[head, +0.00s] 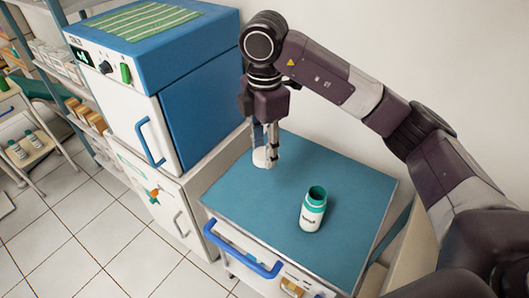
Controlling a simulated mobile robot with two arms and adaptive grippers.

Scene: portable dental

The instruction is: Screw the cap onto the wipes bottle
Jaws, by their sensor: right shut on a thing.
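The wipes bottle (311,211) stands upright on the teal top of the cart (250,205), near its middle right. It is white with a dark green neck and label band, and its mouth is open at the top. My right gripper (266,150) points down over the back left part of the cart top. It is shut on a white cap (262,158), partly hidden by the fingers. The cap is behind and to the left of the bottle, apart from it. My left gripper is not in view.
A blue and white cabinet unit (205,105) with a striped green cloth (143,24) on top stands close left of my right gripper. A wall is behind the cart. A blue handle (243,250) juts from the cart's front. The cart top around the bottle is clear.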

